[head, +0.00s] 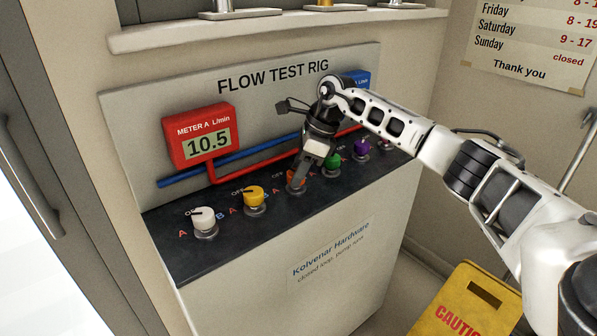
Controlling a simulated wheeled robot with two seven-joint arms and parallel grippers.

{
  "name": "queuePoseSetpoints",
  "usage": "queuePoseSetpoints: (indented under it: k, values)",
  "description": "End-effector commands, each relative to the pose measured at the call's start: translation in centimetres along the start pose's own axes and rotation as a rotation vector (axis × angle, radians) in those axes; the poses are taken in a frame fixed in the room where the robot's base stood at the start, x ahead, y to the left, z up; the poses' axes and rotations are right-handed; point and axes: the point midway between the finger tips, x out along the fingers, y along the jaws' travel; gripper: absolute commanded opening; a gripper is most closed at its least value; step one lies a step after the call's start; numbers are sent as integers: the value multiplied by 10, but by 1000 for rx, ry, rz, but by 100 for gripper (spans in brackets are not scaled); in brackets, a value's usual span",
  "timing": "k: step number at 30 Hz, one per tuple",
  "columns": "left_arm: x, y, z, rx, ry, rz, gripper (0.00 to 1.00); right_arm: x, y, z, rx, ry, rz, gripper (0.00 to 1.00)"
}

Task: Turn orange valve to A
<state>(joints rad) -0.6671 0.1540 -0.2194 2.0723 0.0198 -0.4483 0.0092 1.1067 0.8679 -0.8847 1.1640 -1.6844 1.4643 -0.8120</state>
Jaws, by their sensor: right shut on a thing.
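The orange valve (292,183) is in the middle of a row of knobs on the dark top of the flow test rig (165,238). My right gripper (300,178) reaches down onto it from above and is shut on it, hiding much of the knob and its pointer. An "OFF" label and a red letter A show to its left. The red meter A (202,135) reads 10.5 L/min. My left gripper is not in view.
White (204,219) and yellow (254,198) knobs stand left of the orange valve; green (332,161) and purple (361,146) knobs stand right. A blue meter (361,80) is partly behind my right arm. A yellow caution sign (465,305) stands at lower right.

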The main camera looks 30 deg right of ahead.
Motion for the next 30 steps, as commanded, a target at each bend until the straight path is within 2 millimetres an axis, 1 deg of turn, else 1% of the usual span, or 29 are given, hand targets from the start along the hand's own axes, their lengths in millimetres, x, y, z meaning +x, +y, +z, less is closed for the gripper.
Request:
queuePoseSetpoints:
  k: [11, 18, 24, 30]
  values:
    - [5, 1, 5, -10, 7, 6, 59, 0, -3, 1, -331, -1, 135, 15]
    - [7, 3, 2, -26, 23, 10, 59, 0, -4, 2, -535, 1, 220, 15]
    - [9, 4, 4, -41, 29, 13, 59, 0, -5, 2, -681, 1, 280, 15]
    - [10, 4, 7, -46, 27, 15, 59, 1, -5, 2, -787, 2, 323, 15]
